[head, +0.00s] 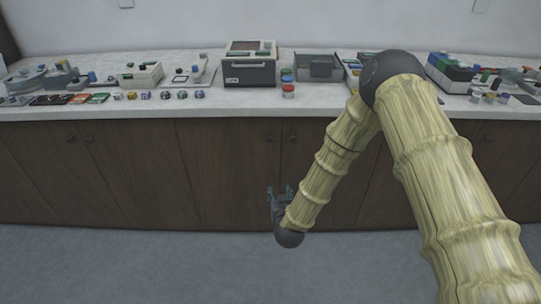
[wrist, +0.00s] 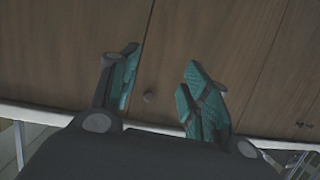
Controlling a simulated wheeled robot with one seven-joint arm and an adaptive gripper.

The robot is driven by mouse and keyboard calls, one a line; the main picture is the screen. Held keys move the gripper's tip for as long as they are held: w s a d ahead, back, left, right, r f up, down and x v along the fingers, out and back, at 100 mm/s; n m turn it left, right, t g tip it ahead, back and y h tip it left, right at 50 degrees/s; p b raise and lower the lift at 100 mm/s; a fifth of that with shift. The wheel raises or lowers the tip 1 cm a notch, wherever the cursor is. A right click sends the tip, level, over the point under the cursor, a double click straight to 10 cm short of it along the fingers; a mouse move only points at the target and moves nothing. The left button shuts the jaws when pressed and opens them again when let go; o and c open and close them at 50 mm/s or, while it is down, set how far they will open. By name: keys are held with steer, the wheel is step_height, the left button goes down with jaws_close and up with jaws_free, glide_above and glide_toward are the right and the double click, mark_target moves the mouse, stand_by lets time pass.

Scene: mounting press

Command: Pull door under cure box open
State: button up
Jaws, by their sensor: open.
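The cure box (head: 249,72) is a grey and white box with a dark front panel on the counter. Below it are brown wooden doors. The left door (head: 225,165) has a small dark knob (head: 270,139) near the seam, and the door to its right has a matching knob (head: 292,138). My gripper (head: 279,191) is open and empty in front of the seam, lower in the picture than both knobs. In the wrist view, a round knob (wrist: 148,98) beside a door seam shows between the open teal-padded fingers, apart from them. Which door it belongs to is unclear.
The counter (head: 210,109) has a pale edge above the doors and holds several small items, including a red-topped jar (head: 288,91). My arm hides part of the right doors and counter. The grey floor (head: 150,265) in front is clear.

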mark_target(270, 141)
steer(key=w+a+r+m+t+h+b, duration=0.1)
steer(key=w+a+r+t+b, duration=0.2)
steer(key=w+r, duration=0.55)
steer(key=shift+t, duration=0.4)
steer(key=w, duration=0.5)
steer(key=w+p, duration=0.1)
steer(key=w, duration=0.5)
steer(key=shift+a, duration=0.2)
steer(key=shift+s, duration=0.1)
jaws_close()
